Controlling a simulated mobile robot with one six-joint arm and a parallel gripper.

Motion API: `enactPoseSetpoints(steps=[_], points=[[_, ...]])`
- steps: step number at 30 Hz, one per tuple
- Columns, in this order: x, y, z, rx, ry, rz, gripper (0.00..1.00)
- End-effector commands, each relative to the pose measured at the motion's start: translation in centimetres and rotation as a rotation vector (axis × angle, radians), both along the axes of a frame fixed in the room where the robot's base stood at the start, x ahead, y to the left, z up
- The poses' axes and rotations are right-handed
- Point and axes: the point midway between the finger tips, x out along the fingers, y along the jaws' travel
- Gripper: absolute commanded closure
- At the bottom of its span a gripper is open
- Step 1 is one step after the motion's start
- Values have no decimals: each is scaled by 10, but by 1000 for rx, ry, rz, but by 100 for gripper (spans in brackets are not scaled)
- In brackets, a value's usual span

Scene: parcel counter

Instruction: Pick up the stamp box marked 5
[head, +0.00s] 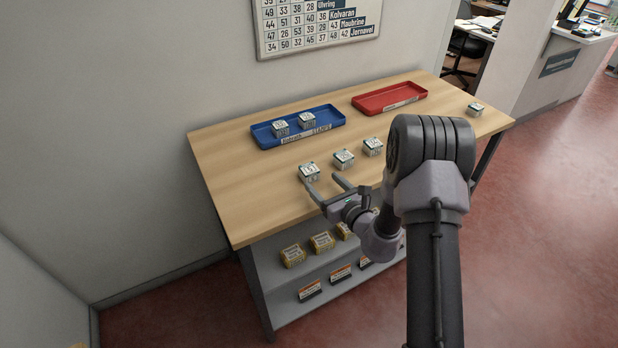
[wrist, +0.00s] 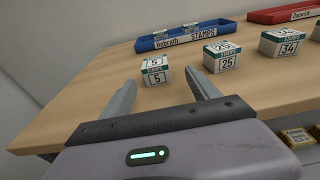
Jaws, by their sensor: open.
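The stamp box marked 5 (wrist: 156,73) is a small white cube with a green band, upright on the wooden table. In the head view it is the front-left box (head: 309,172) of a row. My gripper (wrist: 160,88) is open and empty, low over the table, with its fingers pointing at this box. The box shows between the finger lines, just beyond or level with the tips; I cannot tell if it is between them. In the head view my gripper (head: 327,187) is at the front side of the box.
Boxes marked 25 (wrist: 222,56) and 34 (wrist: 284,45) stand to the right. A blue tray (head: 265,139) holds two boxes; a red tray (head: 412,88) looks empty. Another box (head: 475,109) stands at the table's right end. A shelf (head: 290,279) below holds several boxes.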

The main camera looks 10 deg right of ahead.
Motion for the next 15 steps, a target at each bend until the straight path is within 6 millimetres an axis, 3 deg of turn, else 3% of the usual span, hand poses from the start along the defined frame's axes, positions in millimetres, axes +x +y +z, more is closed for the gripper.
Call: enactPoseSetpoints(steps=[15], points=[[75,31,-3,0,0,3,30]])
